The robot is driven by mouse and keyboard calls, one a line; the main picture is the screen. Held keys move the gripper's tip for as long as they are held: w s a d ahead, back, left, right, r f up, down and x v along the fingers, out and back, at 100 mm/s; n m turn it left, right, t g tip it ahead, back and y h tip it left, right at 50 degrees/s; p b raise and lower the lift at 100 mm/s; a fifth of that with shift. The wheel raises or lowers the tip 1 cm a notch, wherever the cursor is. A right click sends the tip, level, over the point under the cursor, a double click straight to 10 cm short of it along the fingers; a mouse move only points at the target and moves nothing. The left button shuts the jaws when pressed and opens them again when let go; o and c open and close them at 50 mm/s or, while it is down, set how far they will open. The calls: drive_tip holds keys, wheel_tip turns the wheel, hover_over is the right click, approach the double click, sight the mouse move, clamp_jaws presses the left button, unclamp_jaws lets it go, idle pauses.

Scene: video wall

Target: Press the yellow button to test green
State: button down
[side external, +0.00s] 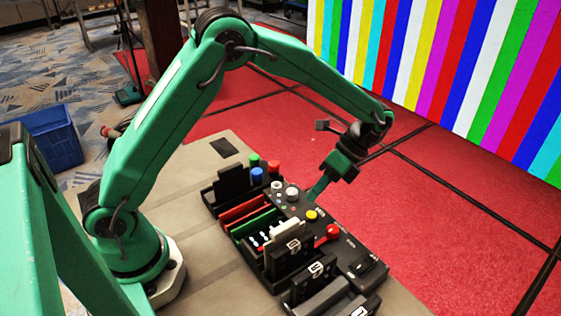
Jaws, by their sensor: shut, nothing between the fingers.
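The yellow button (311,215) is a small round knob on the black control console (345,262), between a white knob and a red ball-topped lever. My gripper (314,194) is shut, with nothing in it. Its tip points down and left, just above and behind the yellow button in the side external view. A small gap shows between the tip and the button in the picture. How high the tip is over the console is hard to tell. No green button near the yellow one stands out clearly.
A red ball lever (332,231) stands right of the yellow button. White (292,194), blue (257,174), green (254,160) and red (274,166) knobs sit to the left. Numbered black blocks stand along the front. A striped video wall (440,60) is behind; red floor between is clear.

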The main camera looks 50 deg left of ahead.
sight(314, 213)
drive_tip(key=shift+f, duration=1.55)
drive_tip(key=shift+a+f, duration=0.15)
drive_tip(key=shift+f, duration=0.75)
idle(2.0)
drive_tip(key=shift+r, duration=0.9)
idle(0.3)
drive_tip(key=shift+r, duration=2.55)
